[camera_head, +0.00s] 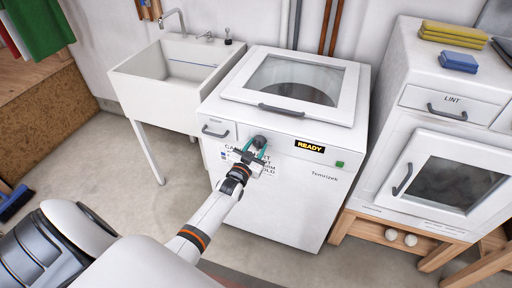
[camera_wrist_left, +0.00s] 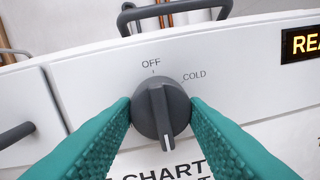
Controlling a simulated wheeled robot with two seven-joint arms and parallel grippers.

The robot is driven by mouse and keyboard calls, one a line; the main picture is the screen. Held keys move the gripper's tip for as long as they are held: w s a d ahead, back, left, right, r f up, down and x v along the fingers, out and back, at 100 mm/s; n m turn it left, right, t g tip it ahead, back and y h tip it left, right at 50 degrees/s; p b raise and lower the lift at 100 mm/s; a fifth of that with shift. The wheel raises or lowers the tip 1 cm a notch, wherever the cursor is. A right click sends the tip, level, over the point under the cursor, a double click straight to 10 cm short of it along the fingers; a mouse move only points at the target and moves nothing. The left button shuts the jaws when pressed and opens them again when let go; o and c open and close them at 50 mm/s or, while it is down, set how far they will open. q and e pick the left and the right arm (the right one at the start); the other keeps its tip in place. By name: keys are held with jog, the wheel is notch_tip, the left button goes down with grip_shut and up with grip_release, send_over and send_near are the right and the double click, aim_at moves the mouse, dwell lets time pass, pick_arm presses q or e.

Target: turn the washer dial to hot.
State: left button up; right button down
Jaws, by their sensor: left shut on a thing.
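The white washer (camera_head: 305,185) stands in the middle of the head view with its glass lid down. Its dark grey dial (camera_head: 259,140) is on the front panel, left of the lit READY display. In the left wrist view the dial (camera_wrist_left: 161,110) has a raised grip bar, and its white mark points down, slightly right. OFF is printed above the dial and COLD at its upper right. My left gripper (camera_head: 255,149) has its teal fingers on both sides of the dial, shut on it. Any labels behind the fingers are hidden. My right gripper is out of view.
A white sink (camera_head: 172,85) stands left of the washer. The floor before the sink is mostly clear.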

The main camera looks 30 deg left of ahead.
pick_arm(q)
jog(key=shift+f, duration=0.15)
jog(key=o, duration=1)
jog(key=s, duration=0.4)
jog(key=s+d, duration=0.1)
jog(key=s, duration=0.3)
jog(key=s+d, duration=0.1)
jog(key=s, duration=0.3)
